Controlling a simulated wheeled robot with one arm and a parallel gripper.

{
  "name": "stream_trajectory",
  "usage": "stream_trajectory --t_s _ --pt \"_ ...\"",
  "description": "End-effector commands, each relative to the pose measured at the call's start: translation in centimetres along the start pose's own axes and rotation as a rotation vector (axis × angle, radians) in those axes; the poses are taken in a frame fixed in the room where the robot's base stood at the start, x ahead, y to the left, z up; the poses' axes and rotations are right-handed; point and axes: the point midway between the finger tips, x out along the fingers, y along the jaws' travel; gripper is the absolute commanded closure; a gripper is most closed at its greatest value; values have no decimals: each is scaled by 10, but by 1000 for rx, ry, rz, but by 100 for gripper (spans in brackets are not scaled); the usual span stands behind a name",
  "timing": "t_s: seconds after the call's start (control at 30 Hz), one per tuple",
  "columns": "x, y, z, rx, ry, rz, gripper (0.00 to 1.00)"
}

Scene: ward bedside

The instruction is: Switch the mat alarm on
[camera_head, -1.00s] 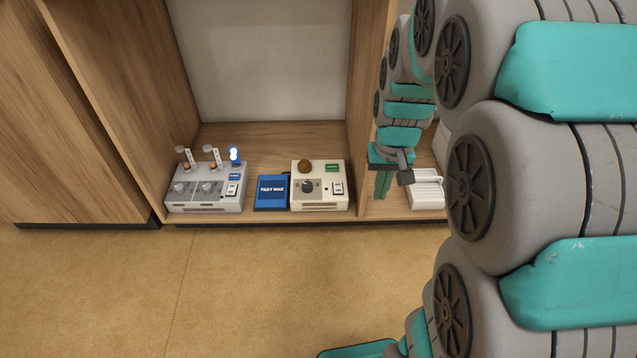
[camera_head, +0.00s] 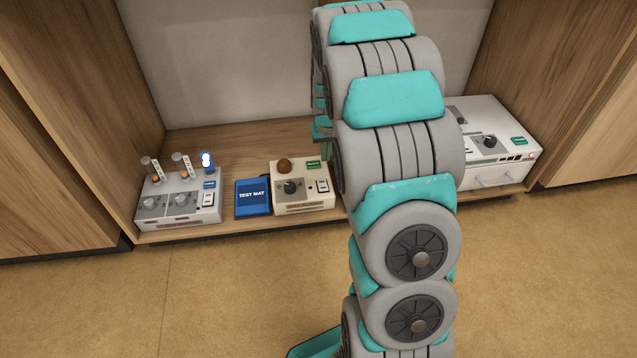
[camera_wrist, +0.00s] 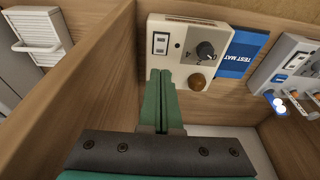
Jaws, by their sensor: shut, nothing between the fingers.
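The cream alarm box (camera_head: 293,205) stands on the low shelf beside a blue pad marked TEST MAT (camera_head: 254,198). It has a dark dial (camera_head: 291,187), an amber dome (camera_head: 284,166), a green label and a white rocker switch (camera_head: 322,186). In the wrist view the box (camera_wrist: 178,36) shows upside down, with its switch (camera_wrist: 160,43), dial (camera_wrist: 206,52) and dome (camera_wrist: 197,82). My gripper (camera_wrist: 160,74) is shut and empty, its green fingertips close to the box's edge near the switch. Contact cannot be told. The switch's position is unclear.
A grey unit (camera_head: 180,208) with two dials, upright tubes and a lit blue-white lamp stands left of the pad. A white device (camera_head: 492,140) stands on the right. A wooden divider (camera_wrist: 85,75) runs close beside my gripper. The floor in front is clear.

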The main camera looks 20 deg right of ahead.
Motion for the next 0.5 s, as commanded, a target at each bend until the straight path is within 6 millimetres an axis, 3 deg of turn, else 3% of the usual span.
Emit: stream_trajectory --t_s 0.3,0.5 --pt "1 0 1 0 -2 0 100" --pt "16 0 2 -1 -4 0 100"
